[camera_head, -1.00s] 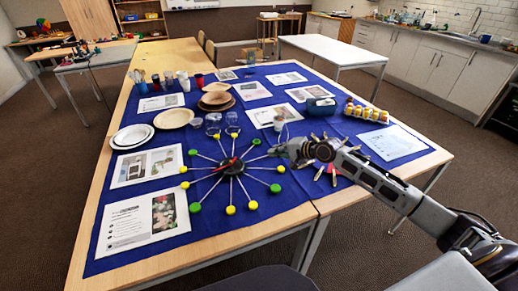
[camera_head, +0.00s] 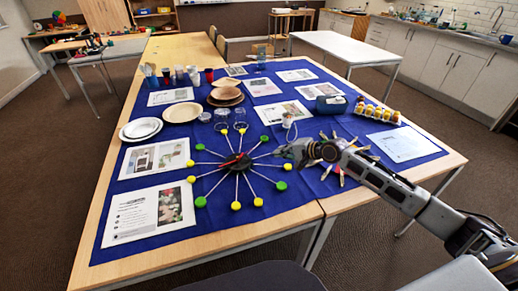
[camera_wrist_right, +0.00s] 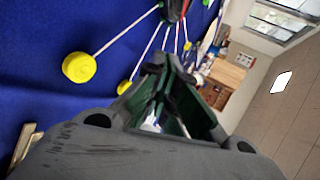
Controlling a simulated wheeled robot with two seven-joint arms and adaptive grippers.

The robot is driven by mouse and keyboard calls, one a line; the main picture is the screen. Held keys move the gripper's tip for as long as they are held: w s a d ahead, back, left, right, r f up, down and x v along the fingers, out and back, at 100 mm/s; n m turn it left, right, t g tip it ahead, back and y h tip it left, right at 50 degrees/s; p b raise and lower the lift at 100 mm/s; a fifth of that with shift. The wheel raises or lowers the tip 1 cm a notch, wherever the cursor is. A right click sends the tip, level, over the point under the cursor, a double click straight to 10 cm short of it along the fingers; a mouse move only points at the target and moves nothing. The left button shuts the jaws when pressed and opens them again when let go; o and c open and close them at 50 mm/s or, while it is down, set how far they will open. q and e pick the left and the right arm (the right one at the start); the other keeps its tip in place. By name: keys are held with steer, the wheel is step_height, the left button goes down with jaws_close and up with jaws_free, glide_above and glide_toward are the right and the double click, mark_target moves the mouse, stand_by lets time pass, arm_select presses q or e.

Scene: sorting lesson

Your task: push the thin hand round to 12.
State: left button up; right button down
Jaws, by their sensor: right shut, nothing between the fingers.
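A clock-like wheel lies on the blue cloth, with a dark hub (camera_head: 236,162) and thin pale spokes ending in yellow and green knobs. Red shows at the hub, on or beside the dark hands; I cannot tell the thin hand's exact direction. My right gripper (camera_head: 279,152) is shut and empty, low over the wheel's right side, its tip among the right-hand spokes. In the right wrist view the shut fingers (camera_wrist_right: 163,78) point towards the hub (camera_wrist_right: 174,10), and a yellow knob (camera_wrist_right: 79,67) shows at left. Contact with the hand cannot be seen. My left gripper is out of view.
Printed sheets (camera_head: 150,213) lie left of the wheel. Plates (camera_head: 141,129), bowls (camera_head: 183,112) and clear glasses (camera_head: 222,115) stand behind it. Pegs (camera_head: 341,178) lie fanned under my right forearm. A blue box (camera_head: 331,105) and yellow jars (camera_head: 377,112) stand back right.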

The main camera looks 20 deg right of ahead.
mark_target(263, 156)
steer(key=shift+x, duration=1.15)
steer(key=shift+b+x, duration=0.4)
steer(key=shift+x, duration=1.5)
steer(key=x, duration=0.2)
steer(key=shift+w+a+f+b, duration=0.1)
steer(key=shift+w+a+b, duration=0.1)
steer(key=shift+b, duration=0.2)
steer(key=shift+w+a, duration=0.45)
steer(key=shift+w, duration=0.35)
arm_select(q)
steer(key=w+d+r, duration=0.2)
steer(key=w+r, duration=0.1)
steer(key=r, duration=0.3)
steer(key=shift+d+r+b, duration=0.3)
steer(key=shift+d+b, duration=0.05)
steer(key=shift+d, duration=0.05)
arm_select(e)
steer(key=shift+w+a, duration=0.55)
steer(key=shift+w, duration=0.25)
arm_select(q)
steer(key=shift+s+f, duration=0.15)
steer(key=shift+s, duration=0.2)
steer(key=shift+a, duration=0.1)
